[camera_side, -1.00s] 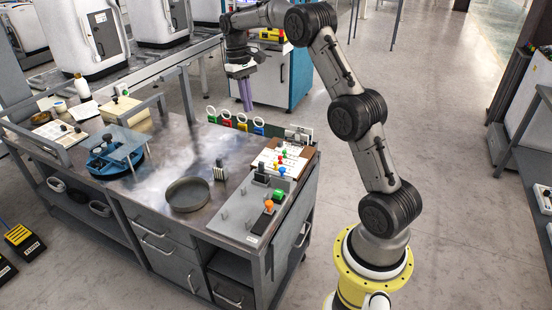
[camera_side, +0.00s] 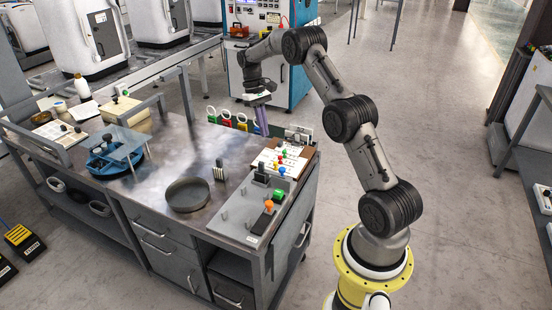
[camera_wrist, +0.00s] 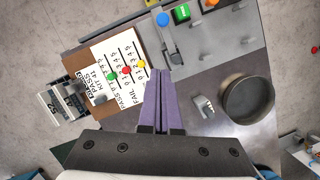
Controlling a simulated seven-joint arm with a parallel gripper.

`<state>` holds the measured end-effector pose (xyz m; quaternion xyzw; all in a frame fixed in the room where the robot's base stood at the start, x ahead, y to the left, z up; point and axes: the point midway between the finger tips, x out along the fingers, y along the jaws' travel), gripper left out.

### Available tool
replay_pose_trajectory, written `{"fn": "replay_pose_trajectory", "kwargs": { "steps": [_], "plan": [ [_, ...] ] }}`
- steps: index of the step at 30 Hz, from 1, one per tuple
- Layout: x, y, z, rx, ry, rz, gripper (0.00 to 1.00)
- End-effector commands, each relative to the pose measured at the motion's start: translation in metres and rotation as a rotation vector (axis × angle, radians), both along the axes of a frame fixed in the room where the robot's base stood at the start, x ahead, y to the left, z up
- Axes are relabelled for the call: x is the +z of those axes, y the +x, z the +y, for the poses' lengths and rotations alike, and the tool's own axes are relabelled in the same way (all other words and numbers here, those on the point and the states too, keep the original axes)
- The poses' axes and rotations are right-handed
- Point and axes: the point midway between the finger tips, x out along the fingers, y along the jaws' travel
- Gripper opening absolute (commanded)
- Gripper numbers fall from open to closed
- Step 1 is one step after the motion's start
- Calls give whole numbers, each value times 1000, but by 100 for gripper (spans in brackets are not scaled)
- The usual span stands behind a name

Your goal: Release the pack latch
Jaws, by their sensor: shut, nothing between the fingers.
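A small grey and white unit (camera_side: 299,134) stands at the back right corner of the bench; it may be the pack, and I cannot make out a latch on it. It also shows in the wrist view (camera_wrist: 62,103), left of the fingers. My gripper (camera_side: 265,132) points down near the bench's back edge, left of that unit. Its two purple fingers (camera_wrist: 160,73) are shut together and empty. In the wrist view they appear over the area beside a white PASS/FAIL card with coloured pegs (camera_wrist: 121,72). I see no contact with anything.
A grey panel (camera_side: 240,213) carries a green block (camera_side: 279,195) and an orange knob (camera_side: 269,205). A round dark pan (camera_side: 188,195) and a small upright grey piece (camera_side: 219,171) stand left of it. Coloured ring-handled items (camera_side: 227,118) line the back edge.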

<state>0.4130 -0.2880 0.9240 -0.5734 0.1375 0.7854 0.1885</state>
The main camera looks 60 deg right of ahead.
Motion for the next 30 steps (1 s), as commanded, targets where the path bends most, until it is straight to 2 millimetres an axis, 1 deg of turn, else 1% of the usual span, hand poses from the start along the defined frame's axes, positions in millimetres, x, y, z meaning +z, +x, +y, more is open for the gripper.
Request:
{"fn": "replay_pose_trajectory", "kwargs": {
  "steps": [3, 12, 18, 21, 25, 30],
  "plan": [
    [-22, -8, 4, -1, 3, 5, 0],
    [-78, -24, 12, -1, 3, 4, 0],
    [-81, -44, 22, -1, 0, 1, 0],
    [-82, -52, 26, -1, 0, 1, 0],
    [-83, -57, 29, 0, 0, 1, 0],
    [-83, -58, 29, 0, 0, 0, 0]
  ]
}}
